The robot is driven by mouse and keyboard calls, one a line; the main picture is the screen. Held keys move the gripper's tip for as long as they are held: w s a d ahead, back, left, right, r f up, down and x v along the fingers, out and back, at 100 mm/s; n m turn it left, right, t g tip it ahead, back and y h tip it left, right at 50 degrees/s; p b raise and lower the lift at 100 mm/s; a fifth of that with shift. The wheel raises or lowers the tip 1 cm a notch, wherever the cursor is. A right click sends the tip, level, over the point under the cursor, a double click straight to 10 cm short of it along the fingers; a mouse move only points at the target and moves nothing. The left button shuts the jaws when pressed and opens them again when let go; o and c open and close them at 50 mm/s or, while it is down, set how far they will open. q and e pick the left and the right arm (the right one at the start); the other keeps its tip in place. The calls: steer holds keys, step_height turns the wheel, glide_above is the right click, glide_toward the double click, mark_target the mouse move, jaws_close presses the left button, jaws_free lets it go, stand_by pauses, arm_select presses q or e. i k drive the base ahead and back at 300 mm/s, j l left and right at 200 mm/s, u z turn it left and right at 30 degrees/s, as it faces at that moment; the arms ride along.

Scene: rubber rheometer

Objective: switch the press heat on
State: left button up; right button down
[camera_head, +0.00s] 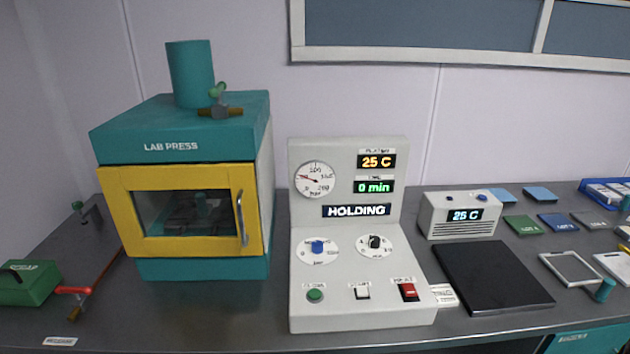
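The control console (348,242) stands on the bench right of the teal lab press (203,128). On its front panel a red rocker switch (408,291) sits at the right; the small label above it seems to end in "HEAT". I cannot tell its position for sure. Left of it are a white switch (362,292) and a green button (315,295). The platen display (376,162) reads 25 C, the time display (374,186) 0 min, and the status strip (356,210) HOLDING. The press's yellow door (182,248) is shut. Neither gripper is in view.
A blue knob (318,247) and a black knob (375,242) sit above the switches. A small box reading 25 C (461,228) and a black plate (491,278) lie to the right. A green box (29,283) and red handle (74,290) are at the left.

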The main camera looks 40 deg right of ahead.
mark_target(408, 289)
steer(key=z, duration=1.7)
